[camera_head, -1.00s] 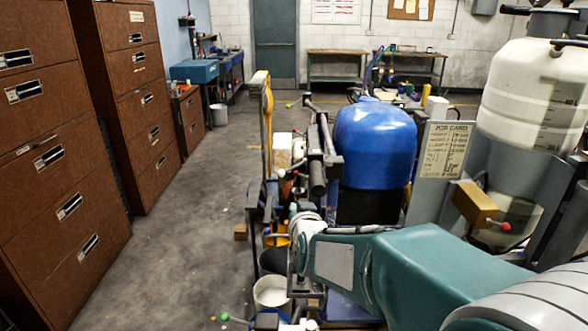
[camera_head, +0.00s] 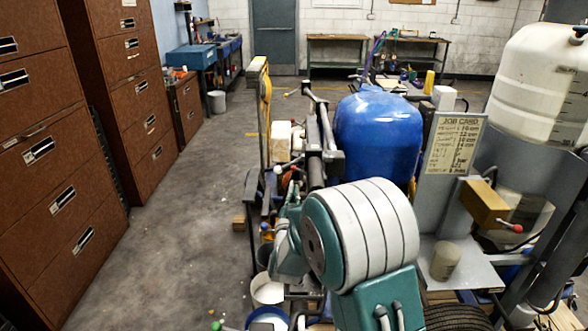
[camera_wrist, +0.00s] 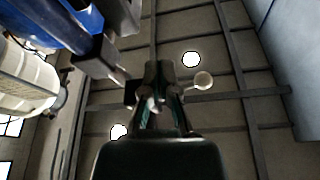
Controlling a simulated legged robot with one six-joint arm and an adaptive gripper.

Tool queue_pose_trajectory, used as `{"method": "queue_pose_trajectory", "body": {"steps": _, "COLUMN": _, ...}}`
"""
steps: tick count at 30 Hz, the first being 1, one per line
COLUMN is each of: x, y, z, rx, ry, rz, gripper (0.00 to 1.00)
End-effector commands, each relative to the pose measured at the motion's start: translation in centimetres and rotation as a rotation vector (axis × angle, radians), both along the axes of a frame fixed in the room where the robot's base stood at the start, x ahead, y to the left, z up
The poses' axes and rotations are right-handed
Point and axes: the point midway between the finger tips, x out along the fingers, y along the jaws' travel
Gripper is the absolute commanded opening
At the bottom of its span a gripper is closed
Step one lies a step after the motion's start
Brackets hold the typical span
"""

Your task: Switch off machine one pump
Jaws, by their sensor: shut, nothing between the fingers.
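The line striper has a blue rounded tank or cover (camera_head: 378,130) in the middle of the head view and a large white tank (camera_head: 545,85) at the right. A brass-coloured box (camera_head: 484,202) with a red-tipped lever (camera_head: 516,228) sits below the white tank. I cannot tell which control belongs to machine one's pump. In the wrist view, my gripper (camera_wrist: 157,101) is shut and empty. A pale round knob (camera_wrist: 203,81) appears right of the fingertips; contact cannot be told. The gripper is not clear in the head view, where my arm covers part of the machine.
A job card (camera_head: 454,145) stands beside the blue tank. A beige cup (camera_head: 445,261) sits on a grey shelf. Brown cabinets (camera_head: 45,150) line the left. The floor (camera_head: 180,240) between cabinets and machine is mostly clear. White buckets (camera_head: 267,291) stand by the machine.

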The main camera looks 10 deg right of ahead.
Motion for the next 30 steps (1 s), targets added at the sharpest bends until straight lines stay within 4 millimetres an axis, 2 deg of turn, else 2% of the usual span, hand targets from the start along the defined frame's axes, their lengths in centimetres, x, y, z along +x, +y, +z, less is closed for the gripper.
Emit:
{"method": "queue_pose_trajectory", "body": {"steps": 8, "x": 0.8, "y": -0.2, "z": 0.3, "rx": 0.001, "ry": -0.001, "rz": 0.000, "gripper": 0.00}}
{"method": "queue_pose_trajectory", "body": {"steps": 24, "x": 9.5, "y": -2.7, "z": 3.3, "rx": 0.001, "ry": -0.001, "rz": 0.000, "gripper": 0.00}}
{"method": "queue_pose_trajectory", "body": {"steps": 27, "x": 10.3, "y": -2.4, "z": 1.6, "rx": 0.000, "ry": 0.005, "rz": 0.002, "gripper": 0.00}}
{"method": "queue_pose_trajectory", "body": {"steps": 30, "x": 10.9, "y": -2.3, "z": 0.7, "rx": -0.001, "ry": 0.003, "rz": 0.001, "gripper": 0.00}}
